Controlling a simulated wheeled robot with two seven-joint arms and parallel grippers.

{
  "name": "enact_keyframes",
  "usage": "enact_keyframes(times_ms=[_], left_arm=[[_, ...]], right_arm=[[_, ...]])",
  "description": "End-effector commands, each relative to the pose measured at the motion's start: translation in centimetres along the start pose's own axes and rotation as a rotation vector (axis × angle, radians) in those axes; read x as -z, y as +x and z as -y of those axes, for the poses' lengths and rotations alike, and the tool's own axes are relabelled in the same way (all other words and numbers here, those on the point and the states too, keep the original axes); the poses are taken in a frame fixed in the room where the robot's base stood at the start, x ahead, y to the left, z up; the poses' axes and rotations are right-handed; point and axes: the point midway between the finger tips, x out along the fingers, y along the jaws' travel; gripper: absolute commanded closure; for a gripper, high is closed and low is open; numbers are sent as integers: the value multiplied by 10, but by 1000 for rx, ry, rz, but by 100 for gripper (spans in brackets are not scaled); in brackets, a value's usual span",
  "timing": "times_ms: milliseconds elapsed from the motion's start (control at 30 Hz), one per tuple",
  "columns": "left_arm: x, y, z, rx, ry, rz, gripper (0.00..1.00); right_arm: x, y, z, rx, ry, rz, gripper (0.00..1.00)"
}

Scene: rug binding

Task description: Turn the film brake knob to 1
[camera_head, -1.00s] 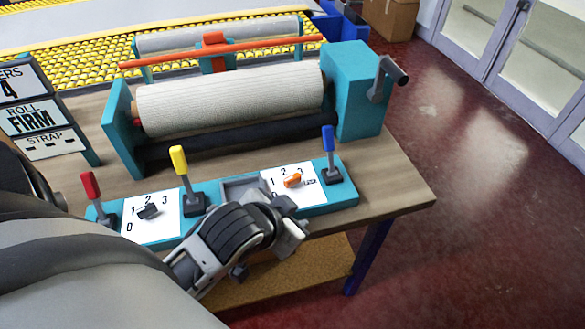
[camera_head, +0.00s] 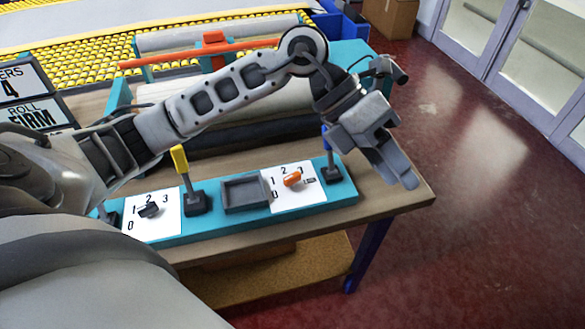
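Two dial knobs sit on the teal control strip (camera_head: 232,222) along the table's front. The black knob (camera_head: 149,210) is on the left white plate and the orange knob (camera_head: 292,179) on the right one, each with numerals 0 to 3 around it. No readable label shows which is the film brake knob, and I cannot tell which numeral either points at. My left gripper (camera_head: 398,165) is above the table's right end, right of the orange knob and apart from it, with its fingers pointing down and right. Whether they are open is unclear. My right gripper is out of view.
A yellow-topped lever (camera_head: 181,160) and a blue lever (camera_head: 328,145), partly behind my gripper, stand on the strip. An empty grey tray (camera_head: 247,192) lies between the plates. My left arm crosses in front of the fabric roll. The floor right of the table is clear.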

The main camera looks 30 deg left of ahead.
Motion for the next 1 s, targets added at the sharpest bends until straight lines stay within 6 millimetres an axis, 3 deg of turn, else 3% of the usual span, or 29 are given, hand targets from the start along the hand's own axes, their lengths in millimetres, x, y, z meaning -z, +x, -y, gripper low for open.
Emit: enact_keyframes(times_ms=[33,100,200,300,400,667,1000], left_arm=[[4,-21,-30,-177,4,-77,64],[12,-52,-64,-389,-21,-172,64],[22,-97,-94,-621,-82,-265,64],[28,-129,-109,-763,-138,-318,64],[34,-143,-116,-828,-169,-344,64],[48,-123,-141,-837,-178,-354,64],[76,-77,-192,-835,-175,-353,64]], right_arm=[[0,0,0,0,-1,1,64],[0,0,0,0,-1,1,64],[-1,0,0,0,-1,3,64],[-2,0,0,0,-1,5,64],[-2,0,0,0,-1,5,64],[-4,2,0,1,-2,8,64],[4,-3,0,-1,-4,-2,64]])
